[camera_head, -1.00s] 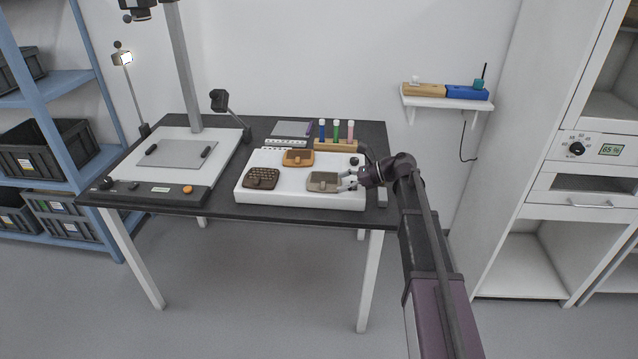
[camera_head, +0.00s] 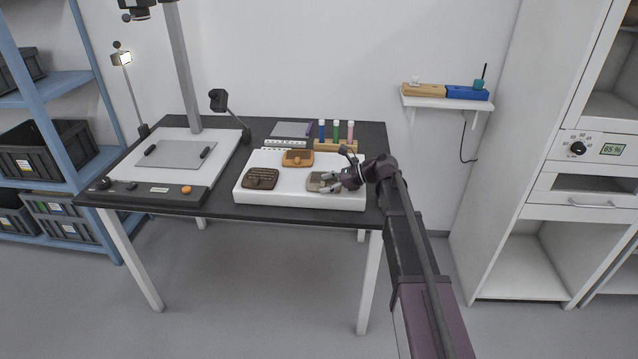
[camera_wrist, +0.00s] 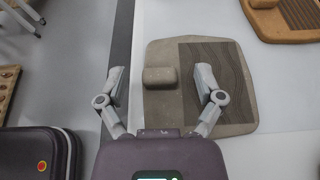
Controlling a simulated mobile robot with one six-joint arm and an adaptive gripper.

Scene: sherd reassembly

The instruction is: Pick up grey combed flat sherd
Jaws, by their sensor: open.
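The grey combed flat sherd (camera_wrist: 212,110) lies flat on the white board (camera_head: 300,197), with dark wavy combed lines on one part and a raised block on its plain part. In the head view the sherd (camera_head: 314,183) sits at the board's right, partly hidden by my gripper (camera_head: 331,183). In the wrist view my gripper (camera_wrist: 159,78) is open. Its right finger is over the sherd beside the raised block, and its left finger is over the dark strip at the board's edge. The jaws hold nothing.
A dark brown sherd (camera_head: 260,178) and an orange sherd (camera_head: 298,158) lie on the same board. A rack with coloured tubes (camera_head: 336,143) stands behind them. A copy stand (camera_head: 165,160) fills the table's left side.

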